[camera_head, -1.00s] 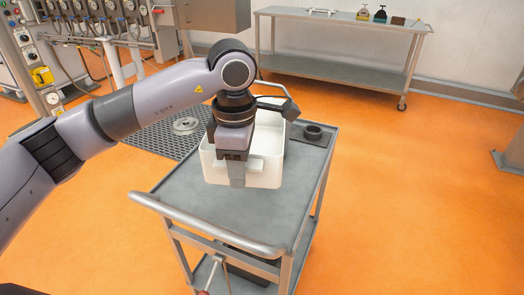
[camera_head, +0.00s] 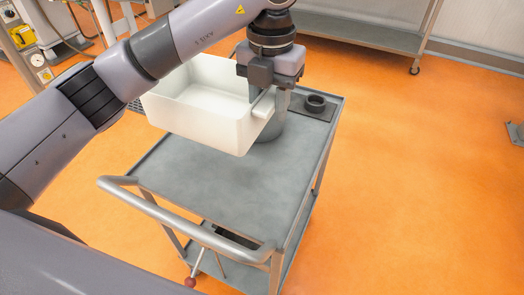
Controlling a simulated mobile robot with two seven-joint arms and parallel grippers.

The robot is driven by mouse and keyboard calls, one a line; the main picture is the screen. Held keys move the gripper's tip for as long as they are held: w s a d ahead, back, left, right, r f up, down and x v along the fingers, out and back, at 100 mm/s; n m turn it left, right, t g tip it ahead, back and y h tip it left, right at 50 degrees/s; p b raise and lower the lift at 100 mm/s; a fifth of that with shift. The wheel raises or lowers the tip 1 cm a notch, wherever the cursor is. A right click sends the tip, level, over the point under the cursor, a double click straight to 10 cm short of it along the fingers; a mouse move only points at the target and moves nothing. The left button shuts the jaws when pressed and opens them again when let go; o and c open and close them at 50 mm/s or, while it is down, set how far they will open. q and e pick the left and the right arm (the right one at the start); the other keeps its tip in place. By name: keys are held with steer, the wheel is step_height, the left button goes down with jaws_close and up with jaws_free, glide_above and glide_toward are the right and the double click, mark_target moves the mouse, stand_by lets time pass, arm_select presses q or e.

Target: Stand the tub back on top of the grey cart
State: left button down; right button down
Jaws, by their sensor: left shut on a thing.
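The white open tub (camera_head: 205,113) is in the head view, over the back left part of the grey cart (camera_head: 215,190). Its left end reaches past the cart's left edge. My left gripper (camera_head: 268,97) is shut on the tub's right end, at the handle ledge. The inside that shows is empty. My right gripper is not in view.
The cart's front has a rail handle (camera_head: 180,222). The front and middle of its top are clear. A grey table (camera_head: 365,32) stands behind on the orange floor.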

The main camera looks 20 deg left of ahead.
arm_select(q)
step_height(320, 180, down, 18)
steer(key=shift+r, duration=0.25)
steer(key=shift+f, duration=0.1)
steer(key=c, duration=0.7)
jaws_free()
step_height(320, 180, up, 12)
steer(key=shift+b, duration=0.4)
steer(key=shift+s, duration=0.1)
